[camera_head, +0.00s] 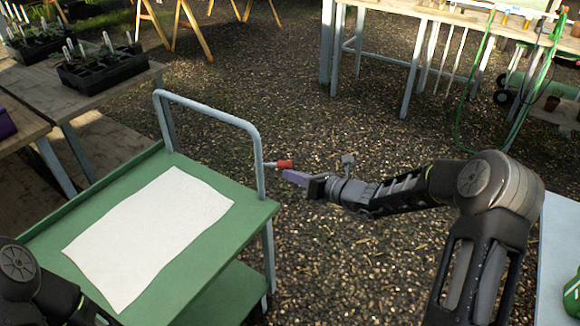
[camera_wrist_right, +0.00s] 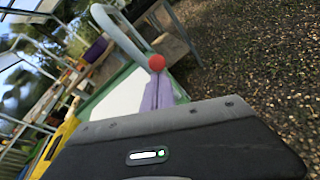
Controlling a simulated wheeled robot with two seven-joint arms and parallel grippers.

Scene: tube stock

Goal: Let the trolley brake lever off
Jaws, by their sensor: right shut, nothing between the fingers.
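The green trolley (camera_head: 248,207) stands at the left of the head view with a grey-blue push handle (camera_head: 213,109). A short brake lever with a red grip (camera_head: 285,164) sticks out to the right from the handle's near upright. In the right wrist view the round red end (camera_wrist_right: 156,62) of the lever shows just beyond my purple fingers. My right gripper (camera_head: 286,175) is shut and empty, its fingertips right beside the red grip; I cannot tell whether they touch it. Of my left arm only links show at the bottom left; its gripper is out of view.
A white cloth (camera_head: 150,235) lies on the trolley top. Wooden benches with seedling trays (camera_head: 100,68) stand at the left. A potting bench (camera_head: 440,15) with a green hose stands at the back right. The gravel floor right of the trolley is clear.

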